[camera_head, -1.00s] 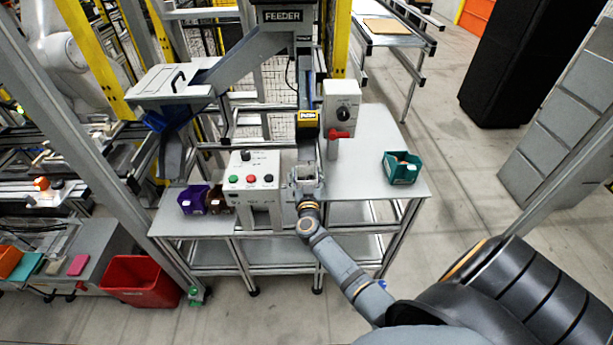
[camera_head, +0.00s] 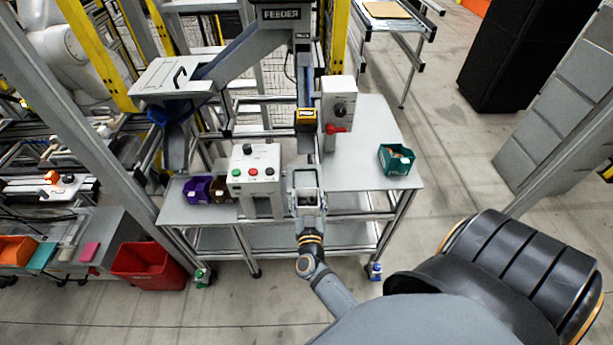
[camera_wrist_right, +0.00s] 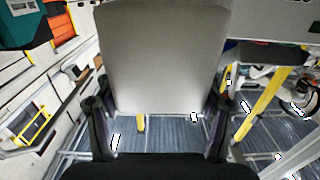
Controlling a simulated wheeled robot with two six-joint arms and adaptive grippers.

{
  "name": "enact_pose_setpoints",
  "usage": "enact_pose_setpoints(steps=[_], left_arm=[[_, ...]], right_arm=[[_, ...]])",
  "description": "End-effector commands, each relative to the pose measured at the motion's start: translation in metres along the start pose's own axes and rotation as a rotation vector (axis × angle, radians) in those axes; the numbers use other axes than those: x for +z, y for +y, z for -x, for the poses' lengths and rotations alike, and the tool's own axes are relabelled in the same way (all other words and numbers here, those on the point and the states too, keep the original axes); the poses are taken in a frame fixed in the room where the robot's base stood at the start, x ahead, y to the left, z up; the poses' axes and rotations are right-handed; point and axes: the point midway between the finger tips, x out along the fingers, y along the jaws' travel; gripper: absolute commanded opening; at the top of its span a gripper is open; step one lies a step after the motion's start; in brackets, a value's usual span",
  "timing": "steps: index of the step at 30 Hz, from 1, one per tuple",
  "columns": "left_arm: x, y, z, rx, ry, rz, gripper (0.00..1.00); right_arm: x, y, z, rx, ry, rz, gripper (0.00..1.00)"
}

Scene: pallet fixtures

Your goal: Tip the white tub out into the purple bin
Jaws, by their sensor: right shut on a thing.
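The purple bin (camera_head: 197,190) stands at the left end of the grey table, beside a brown bin. My right gripper (camera_head: 306,190) is right of it, across the control box, near the table's front edge. In the right wrist view the gripper (camera_wrist_right: 160,115) is shut on the pale grey-white tub (camera_wrist_right: 165,55), whose smooth side fills the middle between the fingers. In the head view the tub (camera_head: 304,179) shows small at the gripper's tip. Its contents cannot be made out. My left gripper is out of view.
The control box (camera_head: 254,172) with buttons stands between the gripper and the purple bin. The brown bin (camera_head: 223,189) is close beside the purple one. A teal bin (camera_head: 396,159) with items stands at the right. A white switch box (camera_head: 338,103) and the feeder chute (camera_head: 230,75) rise behind.

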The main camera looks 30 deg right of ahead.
Motion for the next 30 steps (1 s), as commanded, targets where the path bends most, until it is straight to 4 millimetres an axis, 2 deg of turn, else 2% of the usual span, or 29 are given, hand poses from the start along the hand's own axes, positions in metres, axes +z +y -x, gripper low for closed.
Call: enact_pose_setpoints(steps=[3, 9, 16, 30], left_arm=[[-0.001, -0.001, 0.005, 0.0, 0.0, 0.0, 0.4], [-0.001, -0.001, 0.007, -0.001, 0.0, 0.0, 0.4], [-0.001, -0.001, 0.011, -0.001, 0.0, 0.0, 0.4], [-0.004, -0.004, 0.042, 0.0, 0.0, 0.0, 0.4]], right_arm=[[-0.001, 0.0, 0.022, 0.0, -0.002, 0.0, 0.32], [-0.001, 0.0, 0.038, 0.0, 0.001, 0.0, 0.32], [-0.005, 0.0, 0.039, 0.0, 0.001, 0.0, 0.32], [-0.035, 0.0, 0.039, 0.0, 0.001, -0.001, 0.32]])
